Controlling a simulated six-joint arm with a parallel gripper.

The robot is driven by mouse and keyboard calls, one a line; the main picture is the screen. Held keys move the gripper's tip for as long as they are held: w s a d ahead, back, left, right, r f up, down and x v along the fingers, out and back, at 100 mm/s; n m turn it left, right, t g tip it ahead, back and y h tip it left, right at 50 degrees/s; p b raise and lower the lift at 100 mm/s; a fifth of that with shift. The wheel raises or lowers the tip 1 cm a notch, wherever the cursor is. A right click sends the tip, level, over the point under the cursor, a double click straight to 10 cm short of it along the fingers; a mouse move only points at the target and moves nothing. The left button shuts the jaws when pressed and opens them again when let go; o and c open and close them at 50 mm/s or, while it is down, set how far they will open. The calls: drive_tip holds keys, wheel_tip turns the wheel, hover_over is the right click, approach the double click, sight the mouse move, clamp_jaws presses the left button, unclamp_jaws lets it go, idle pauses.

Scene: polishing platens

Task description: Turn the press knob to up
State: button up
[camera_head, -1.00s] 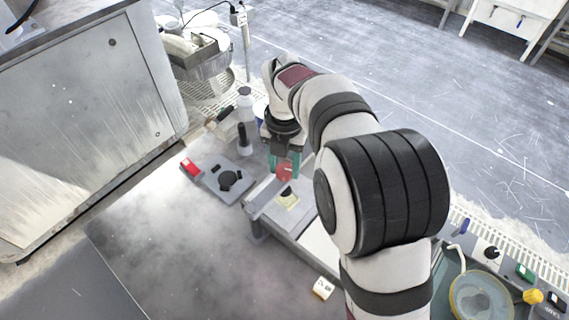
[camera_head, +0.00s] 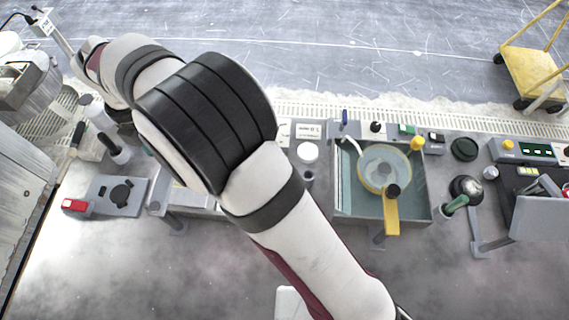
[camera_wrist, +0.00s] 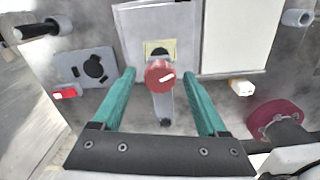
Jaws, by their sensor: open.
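The press knob (camera_wrist: 159,73) is a round red knob with a white mark that points to the right and slightly up in the wrist view. It sits in front of a grey plate (camera_wrist: 133,32) with a yellow label (camera_wrist: 150,46). My gripper (camera_wrist: 158,76) is open, its two teal fingers on either side of the knob with a visible gap on each side. Whether the fingertips are level with the knob in depth, I cannot tell.
A grey panel with a black dial (camera_head: 122,193) and a red block (camera_head: 75,205) lies left of the press. A teal basin (camera_head: 345,206) with a yellow-handled pan stands to the right. Dark bottles stand behind the dial panel.

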drive_tip(key=m, duration=2.3)
wheel_tip(320, 180, up, 14)
drive_tip(key=r, duration=0.1)
drive_tip(key=d+r+m, duration=0.2)
drive_tip(key=d+m, duration=0.4)
drive_tip(key=d, duration=1.1)
drive_tip(key=s+d+f+m, duration=0.3)
drive_tip(key=s+d, duration=0.1)
drive_tip(key=d, duration=0.2)
drive_tip(key=s+d+f+m+y, duration=0.1)
drive_tip(key=s+d+f+m, duration=0.2)
drive_tip(key=s+d, duration=0.2)
drive_tip(key=d, duration=0.2)
drive_tip(key=shift+d+m+g, duration=0.3)
drive_tip(key=shift+m, duration=0.1)
